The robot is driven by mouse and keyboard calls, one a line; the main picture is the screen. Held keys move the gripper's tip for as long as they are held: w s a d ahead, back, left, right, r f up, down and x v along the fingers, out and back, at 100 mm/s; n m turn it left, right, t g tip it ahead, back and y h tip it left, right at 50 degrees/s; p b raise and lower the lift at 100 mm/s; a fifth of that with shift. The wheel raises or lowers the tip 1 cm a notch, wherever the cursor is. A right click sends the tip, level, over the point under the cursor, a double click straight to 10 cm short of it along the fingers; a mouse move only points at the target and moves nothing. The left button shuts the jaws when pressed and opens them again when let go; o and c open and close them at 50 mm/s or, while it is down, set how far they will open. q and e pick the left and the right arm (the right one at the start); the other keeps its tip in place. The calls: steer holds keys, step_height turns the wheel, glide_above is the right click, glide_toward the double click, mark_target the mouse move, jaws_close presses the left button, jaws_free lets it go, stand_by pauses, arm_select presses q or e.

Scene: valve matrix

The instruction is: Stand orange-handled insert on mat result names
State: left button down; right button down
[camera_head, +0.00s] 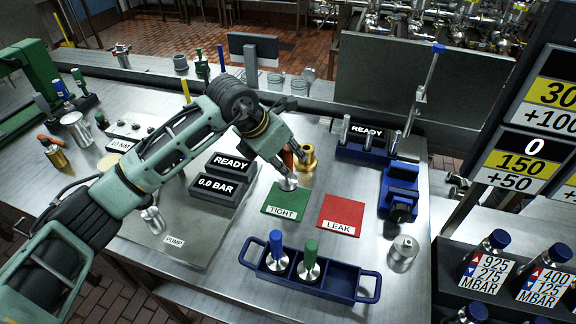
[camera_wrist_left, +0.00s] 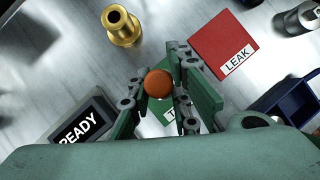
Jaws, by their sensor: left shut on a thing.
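The orange-handled insert (camera_head: 288,184) is upright, its metal lower end at the back edge of the green TIGHT mat (camera_head: 284,201). I cannot tell whether it touches the mat. My left gripper (camera_head: 287,160) comes down from the upper left and is shut on the insert's orange handle. In the left wrist view the round orange handle top (camera_wrist_left: 158,83) sits between the fingers (camera_wrist_left: 160,95), over the green mat (camera_wrist_left: 168,115). The red LEAK mat (camera_head: 341,214) lies to the right, bare. It also shows in the left wrist view (camera_wrist_left: 222,44). My right gripper is not in view.
A brass fitting (camera_head: 307,158) stands close behind the gripper. A blue tray (camera_head: 340,281) in front holds a blue-handled (camera_head: 277,252) and a green-handled insert (camera_head: 309,262). Display boxes reading READY and 0.0 BAR (camera_head: 217,185) stand left. A metal cylinder (camera_head: 403,253) stands right.

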mark_target(290, 185)
arm_select(q)
step_height(290, 185, down, 3)
steer(key=shift+f+p, duration=0.1)
steer(key=shift+p, duration=0.65)
steer(key=shift+f, duration=0.15)
steer(key=shift+f, duration=0.1)
steer(key=shift+f+b, duration=0.15)
steer(key=shift+b, duration=0.15)
steer(key=c, duration=1.6)
jaws_free()
steer(key=shift+s, duration=0.1)
